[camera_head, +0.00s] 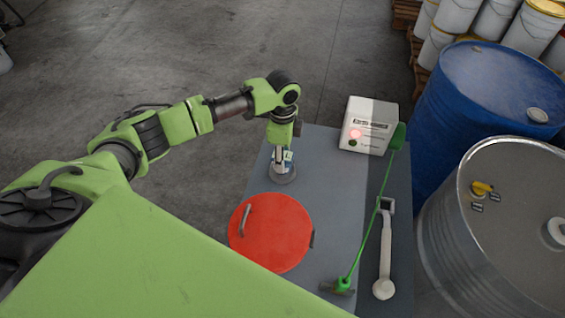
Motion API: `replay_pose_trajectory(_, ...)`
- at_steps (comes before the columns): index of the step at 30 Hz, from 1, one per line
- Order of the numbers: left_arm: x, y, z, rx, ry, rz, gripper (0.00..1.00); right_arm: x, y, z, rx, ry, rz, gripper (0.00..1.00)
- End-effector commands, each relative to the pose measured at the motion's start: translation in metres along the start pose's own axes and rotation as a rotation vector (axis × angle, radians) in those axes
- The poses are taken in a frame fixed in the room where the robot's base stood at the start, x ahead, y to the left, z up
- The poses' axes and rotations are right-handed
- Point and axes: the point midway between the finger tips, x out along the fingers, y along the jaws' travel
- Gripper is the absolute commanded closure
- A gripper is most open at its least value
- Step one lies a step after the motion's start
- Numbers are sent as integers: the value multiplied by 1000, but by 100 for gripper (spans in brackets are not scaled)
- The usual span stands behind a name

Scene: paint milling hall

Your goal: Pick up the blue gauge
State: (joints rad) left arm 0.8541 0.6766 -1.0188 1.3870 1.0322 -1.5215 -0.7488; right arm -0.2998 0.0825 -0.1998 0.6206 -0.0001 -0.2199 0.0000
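My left arm reaches in from the left, and its gripper (283,163) points down over the back left part of the grey table (330,185). A small grey round thing (284,175) is right under or between its fingers, with a small pale patch just above it. The fingers are too small and covered to tell whether they are open, or whether they touch it. I cannot make out a clearly blue gauge; it may be hidden at the gripper. My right gripper is not in view.
On the table are a red round lid (280,235) with a handle, a white box (368,125) with a lit red lamp, a thin green rod tool (372,220) and a grey-white tool (385,250). Blue (480,90) and grey (500,215) drums stand right.

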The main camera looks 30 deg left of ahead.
Motion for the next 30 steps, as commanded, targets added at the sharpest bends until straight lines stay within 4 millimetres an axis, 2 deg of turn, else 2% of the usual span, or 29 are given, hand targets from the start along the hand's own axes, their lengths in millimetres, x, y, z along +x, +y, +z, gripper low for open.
replay_pose_trajectory(9, -2, -1, 0, -1, 1, -2, 91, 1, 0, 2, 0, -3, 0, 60)
replay_pose_trajectory(14, -10, -1, 0, 0, 2, -4, 91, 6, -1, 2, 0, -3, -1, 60)
replay_pose_trajectory(19, -34, 0, -2, 2, 4, -4, 91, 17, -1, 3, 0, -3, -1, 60)
replay_pose_trajectory(28, -92, 38, -35, 4, 4, -6, 91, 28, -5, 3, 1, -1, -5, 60)
replay_pose_trajectory(30, -98, 51, -47, 8, 4, -3, 91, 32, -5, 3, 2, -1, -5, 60)
